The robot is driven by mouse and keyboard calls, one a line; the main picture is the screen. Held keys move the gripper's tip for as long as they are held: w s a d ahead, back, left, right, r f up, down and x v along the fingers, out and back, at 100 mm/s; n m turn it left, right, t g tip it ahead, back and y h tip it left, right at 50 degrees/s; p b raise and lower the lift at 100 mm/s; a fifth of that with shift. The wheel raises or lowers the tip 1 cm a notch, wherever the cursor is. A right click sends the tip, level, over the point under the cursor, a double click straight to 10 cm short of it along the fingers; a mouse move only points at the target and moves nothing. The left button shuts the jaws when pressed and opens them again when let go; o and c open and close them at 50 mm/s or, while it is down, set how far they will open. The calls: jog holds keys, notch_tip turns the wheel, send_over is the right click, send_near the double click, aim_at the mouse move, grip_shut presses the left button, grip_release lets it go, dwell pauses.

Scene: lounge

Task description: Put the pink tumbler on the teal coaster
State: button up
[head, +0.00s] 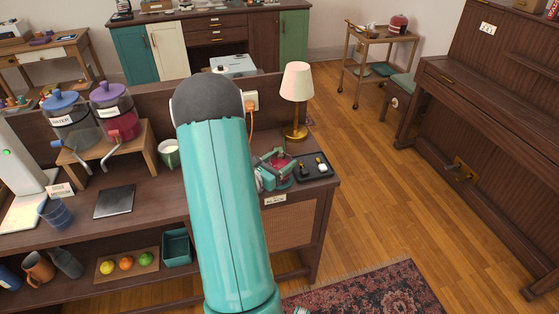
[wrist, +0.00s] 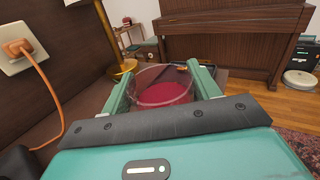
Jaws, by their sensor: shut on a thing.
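The pink tumbler (wrist: 163,92) is a clear-walled cup with a pink-red inside, seen from above between the two teal fingers of my gripper (wrist: 161,84) in the wrist view. The fingers are shut on its sides. In the head view my gripper (head: 276,163) is at the right end of the sideboard, and a bit of the pink tumbler (head: 279,171) shows between its fingers. I cannot tell whether the tumbler's base touches the top. I cannot make out the teal coaster in either view; my arm hides part of the sideboard top.
A black tray (head: 328,171) with small items lies just right of my gripper. A lamp (head: 297,95) with a brass base stands behind it. An orange cord hangs from a wall outlet (wrist: 20,50).

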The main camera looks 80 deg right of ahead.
jog(key=o, duration=1.6)
jog(key=shift+f, duration=0.1)
jog(key=shift+a+r, duration=0.1)
jog(key=shift+r, duration=0.1)
jog(key=v, duration=1.1)
jog(key=shift+w+a, duration=0.2)
jog(key=shift+a, duration=0.15)
